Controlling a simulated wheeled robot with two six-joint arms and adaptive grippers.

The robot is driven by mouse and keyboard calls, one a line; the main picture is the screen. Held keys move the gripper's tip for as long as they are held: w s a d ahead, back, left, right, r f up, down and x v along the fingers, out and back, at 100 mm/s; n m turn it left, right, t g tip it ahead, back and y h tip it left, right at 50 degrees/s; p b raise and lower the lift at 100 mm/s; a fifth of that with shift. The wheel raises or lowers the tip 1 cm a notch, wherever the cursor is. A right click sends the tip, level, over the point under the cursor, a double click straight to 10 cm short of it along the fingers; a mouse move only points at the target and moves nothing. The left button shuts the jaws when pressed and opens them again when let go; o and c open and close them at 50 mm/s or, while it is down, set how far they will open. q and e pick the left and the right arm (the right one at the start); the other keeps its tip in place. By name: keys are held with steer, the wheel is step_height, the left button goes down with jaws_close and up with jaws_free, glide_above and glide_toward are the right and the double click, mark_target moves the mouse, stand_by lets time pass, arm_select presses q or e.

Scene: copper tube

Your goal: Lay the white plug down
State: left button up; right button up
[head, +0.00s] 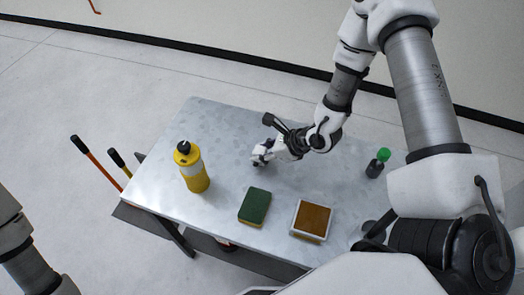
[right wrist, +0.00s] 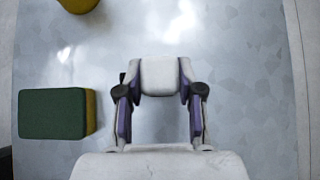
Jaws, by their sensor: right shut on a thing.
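The white plug (right wrist: 160,76) shows in the right wrist view as a pale block between the fingertips of my right gripper (right wrist: 160,98). The gripper is shut on it, with a finger on each side. In the head view my right gripper (head: 261,157) is low over the middle of the metal table (head: 225,122). There the plug cannot be told apart from the white fingers. I cannot tell whether the plug touches the table top. Only a piece of my left arm shows at the left edge, without its gripper.
A yellow bottle (head: 194,170) stands left of my right gripper. A green and yellow sponge (head: 254,206) lies in front, with a brown-topped white tray (head: 296,232) beside it. A dark green-capped bottle (head: 374,169) stands at right. Table around the gripper is bare.

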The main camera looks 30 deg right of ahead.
steer(key=shift+f, duration=0.1)
steer(key=o, duration=1.2)
steer(key=shift+r, duration=0.2)
steer(key=shift+s+d+r, duration=0.15)
steer(key=shift+d+r, duration=0.05)
steer(key=shift+r, duration=0.05)
steer(key=p+v, duration=0.6)
steer(key=v, duration=0.5)
steer(key=shift+s, duration=0.2)
